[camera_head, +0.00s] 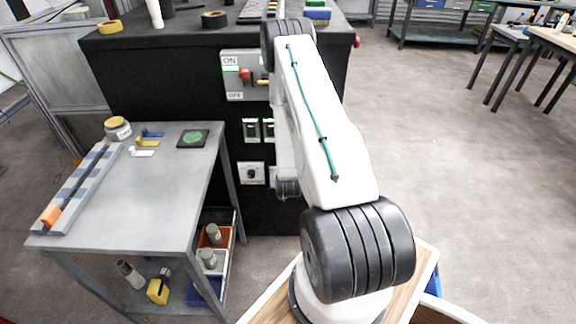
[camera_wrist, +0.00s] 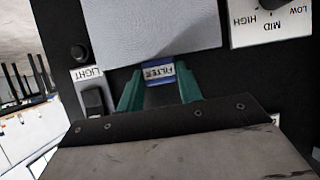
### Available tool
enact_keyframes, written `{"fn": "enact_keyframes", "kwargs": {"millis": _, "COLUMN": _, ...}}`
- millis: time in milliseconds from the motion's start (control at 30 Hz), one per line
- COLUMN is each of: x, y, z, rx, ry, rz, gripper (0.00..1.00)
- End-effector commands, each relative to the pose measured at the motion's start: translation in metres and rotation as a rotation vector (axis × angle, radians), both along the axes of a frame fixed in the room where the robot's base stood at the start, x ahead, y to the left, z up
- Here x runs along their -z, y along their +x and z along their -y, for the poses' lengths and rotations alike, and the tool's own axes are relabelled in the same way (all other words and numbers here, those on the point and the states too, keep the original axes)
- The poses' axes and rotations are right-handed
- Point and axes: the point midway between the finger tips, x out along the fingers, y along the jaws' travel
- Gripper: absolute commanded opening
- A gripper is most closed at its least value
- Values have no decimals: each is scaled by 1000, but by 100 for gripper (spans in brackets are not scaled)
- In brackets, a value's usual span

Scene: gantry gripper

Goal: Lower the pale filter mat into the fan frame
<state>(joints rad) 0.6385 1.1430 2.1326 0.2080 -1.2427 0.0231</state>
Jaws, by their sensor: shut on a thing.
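The pale filter mat (camera_wrist: 150,28) fills the upper middle of the wrist view, flat and light grey, in front of a black panel. A blue tab marked FILTER (camera_wrist: 158,73) is at its lower edge. My gripper (camera_wrist: 159,86) has its green fingers on both sides of this tab and is shut on it. The mat's upper edge is out of the picture. I cannot make out the fan frame in either view. In the head view my arm hides the gripper and the mat.
A dial plate marked HIGH, MID, LOW (camera_wrist: 271,22) is right of the mat, and a LIGHT switch (camera_wrist: 93,100) is left. The black cabinet (camera_head: 160,77) carries an ON/OFF panel (camera_head: 236,91). A grey table (camera_head: 160,185) with small parts stands left.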

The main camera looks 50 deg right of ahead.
Motion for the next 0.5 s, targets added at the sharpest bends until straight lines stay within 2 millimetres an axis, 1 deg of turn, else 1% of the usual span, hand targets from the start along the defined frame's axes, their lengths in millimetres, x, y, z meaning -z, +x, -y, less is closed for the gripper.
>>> {"fn": "enact_keyframes", "kwargs": {"millis": 500, "x": 13, "y": 0, "z": 0, "rx": 0, "ry": -1, "rz": 1, "gripper": 1}}
